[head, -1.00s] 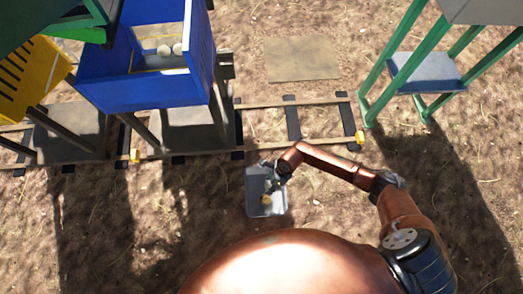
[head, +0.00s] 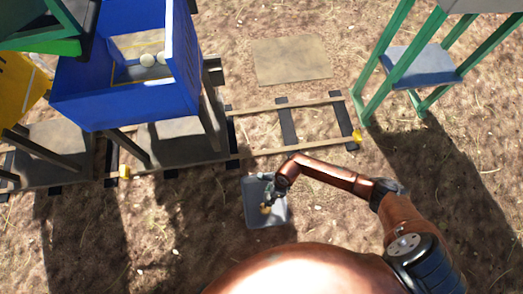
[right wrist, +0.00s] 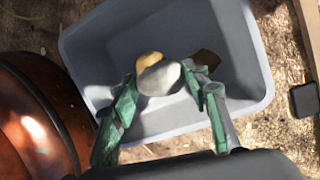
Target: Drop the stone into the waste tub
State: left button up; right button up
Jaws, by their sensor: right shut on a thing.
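The grey waste tub (head: 251,213) stands on the ground in front of me, beside the rails; it also shows in the right wrist view (right wrist: 245,50). My right gripper (head: 268,199) is over the tub, pointing down. In the right wrist view its two green-grey fingers (right wrist: 163,82) are shut on a smooth pale grey stone (right wrist: 160,78). The stone is above the inside of the tub. A yellow-tan lump (right wrist: 149,59) shows just behind the stone, and a brown piece (right wrist: 206,58) lies in the tub. My left gripper is out of view.
Wooden rails (head: 270,108) with dark sleepers run across behind the tub. A blue bin on legs (head: 125,98) holding pale round things stands at the upper left. A green-legged stand (head: 420,70) is at the right. The ground around the tub is clear.

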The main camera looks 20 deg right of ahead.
dwell(0.3)
jog(key=o, duration=1.4)
jog(key=v, duration=1.2)
